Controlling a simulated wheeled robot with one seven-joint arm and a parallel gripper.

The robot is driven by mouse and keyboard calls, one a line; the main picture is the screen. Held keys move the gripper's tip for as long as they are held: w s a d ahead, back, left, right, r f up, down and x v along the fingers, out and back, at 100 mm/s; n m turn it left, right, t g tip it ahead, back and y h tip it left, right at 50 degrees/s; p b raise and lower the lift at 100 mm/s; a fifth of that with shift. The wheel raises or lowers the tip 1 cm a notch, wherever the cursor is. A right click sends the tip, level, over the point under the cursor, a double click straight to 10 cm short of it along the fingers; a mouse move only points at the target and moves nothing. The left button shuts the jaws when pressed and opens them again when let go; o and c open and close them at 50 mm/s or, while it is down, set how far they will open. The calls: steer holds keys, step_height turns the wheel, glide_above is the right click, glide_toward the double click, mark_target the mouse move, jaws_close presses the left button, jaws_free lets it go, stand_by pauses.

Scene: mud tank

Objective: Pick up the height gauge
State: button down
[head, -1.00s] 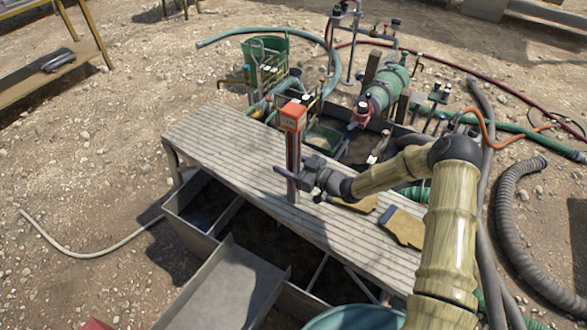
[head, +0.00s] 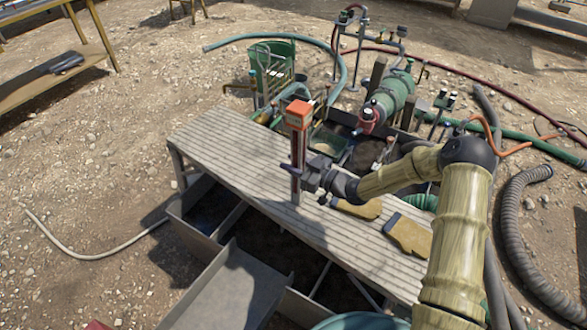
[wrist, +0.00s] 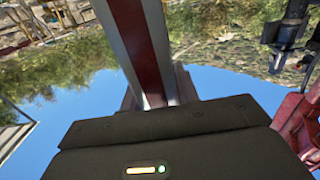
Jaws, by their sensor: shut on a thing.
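The height gauge is a slim upright post with an orange box head (head: 297,118) and a red-and-grey shaft. It stands over the slatted grey bench (head: 235,150). My gripper (head: 299,174) is shut on the shaft below the head, reaching in from the right. In the wrist view the red-and-grey shaft of the height gauge (wrist: 145,45) rises between the jaws, close to the dark gripper body. Its foot appears at bench level; I cannot tell whether it touches the bench.
Tan work gloves (head: 408,236) lie on the bench right of the gauge, under my arm. Behind the bench are a green bin (head: 284,58), a green cylindrical pump or tank (head: 393,92) and hoses. Open metal troughs (head: 235,290) lie in front. The bench's left part is clear.

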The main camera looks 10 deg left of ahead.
mark_target(293, 144)
step_height(293, 144, up, 8)
steer(key=shift+f, duration=0.1)
steer(key=shift+s+a, duration=0.1)
steer(key=shift+s, duration=0.05)
stand_by(0.4)
